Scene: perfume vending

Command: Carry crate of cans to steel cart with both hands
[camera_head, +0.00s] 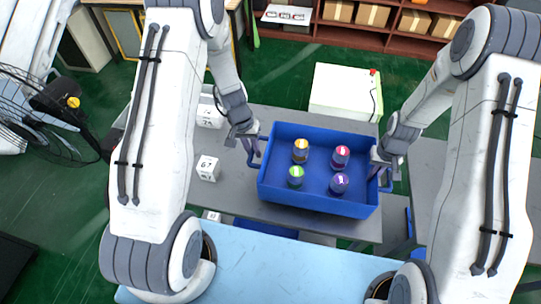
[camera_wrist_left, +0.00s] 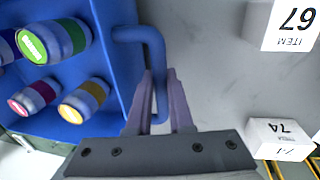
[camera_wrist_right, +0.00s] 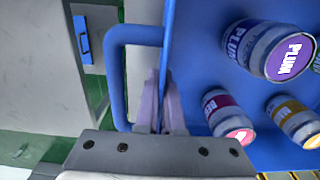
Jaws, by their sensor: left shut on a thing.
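A blue crate (camera_head: 318,201) with several cans in it sits over the grey table in the head view. The cans have orange (camera_head: 301,146), pink (camera_head: 341,153), green (camera_head: 296,171) and purple (camera_head: 340,179) lids and stand upright. My left gripper (camera_wrist_left: 158,90) is shut on the crate's left handle (camera_wrist_left: 155,45). My right gripper (camera_wrist_right: 162,90) is at the crate's right side, its fingers close together with the thin blue side wall (camera_wrist_right: 168,40) between them. The right handle (camera_wrist_right: 116,80) loops beside these fingers. The steel cart cannot be clearly identified.
A white item block marked 67 (camera_head: 208,167) and another marked 74 (camera_head: 210,113) stand left of the crate on the grey table (camera_head: 245,198). A white box (camera_head: 343,92) stands behind. A light blue surface (camera_head: 260,262) lies in front. Another grey surface (camera_head: 440,215) is at right.

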